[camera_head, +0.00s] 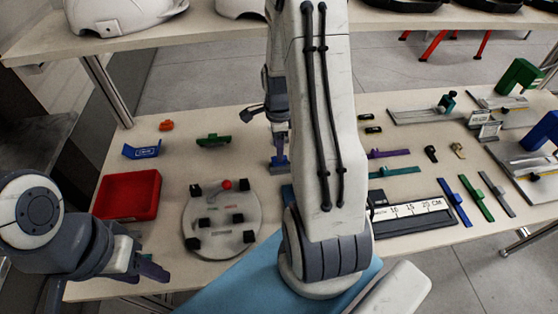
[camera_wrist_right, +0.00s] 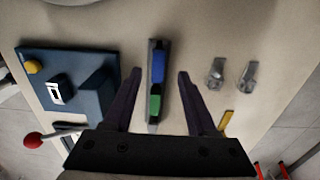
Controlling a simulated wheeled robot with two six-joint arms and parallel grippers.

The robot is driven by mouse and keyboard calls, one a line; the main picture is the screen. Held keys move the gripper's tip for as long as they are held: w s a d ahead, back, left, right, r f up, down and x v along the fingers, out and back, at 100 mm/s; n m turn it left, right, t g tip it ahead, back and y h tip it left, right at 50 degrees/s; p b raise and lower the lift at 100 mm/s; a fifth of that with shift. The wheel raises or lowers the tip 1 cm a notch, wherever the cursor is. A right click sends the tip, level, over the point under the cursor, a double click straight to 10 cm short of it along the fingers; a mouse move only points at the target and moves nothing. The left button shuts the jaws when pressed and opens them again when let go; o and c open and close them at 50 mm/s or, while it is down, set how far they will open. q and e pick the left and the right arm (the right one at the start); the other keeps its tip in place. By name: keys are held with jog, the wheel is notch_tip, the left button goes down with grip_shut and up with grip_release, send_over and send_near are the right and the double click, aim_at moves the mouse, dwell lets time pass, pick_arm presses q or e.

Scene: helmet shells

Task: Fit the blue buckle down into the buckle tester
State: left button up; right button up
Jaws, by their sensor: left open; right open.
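In the right wrist view a blue buckle (camera_wrist_right: 158,67) lies in a narrow dark holder, with a green piece (camera_wrist_right: 154,102) in line behind it. My right gripper (camera_wrist_right: 159,75) is open, its dark fingers on either side of the holder and apart from the blue buckle. What looks like the buckle tester (camera_wrist_right: 97,91) is a blue-grey block with a white-edged slot on a blue plate, left of the fingers. In the head view my right arm hides most of this area. My left gripper (camera_head: 150,270) is open and empty at the front left.
A red tray (camera_head: 102,203) and a round board (camera_head: 222,244) with black blocks stand at the left. A blue bracket (camera_head: 141,150), a green part (camera_head: 213,141) and an orange piece (camera_head: 166,125) lie behind them. Two metal clips (camera_wrist_right: 216,73) lie right of the holder. A ruler fixture (camera_head: 415,209) is at the right.

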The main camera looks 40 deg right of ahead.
jog(key=shift+s+f, duration=0.2)
jog(key=shift+f, duration=1.75)
grip_shut()
jog(key=shift+r, duration=0.15)
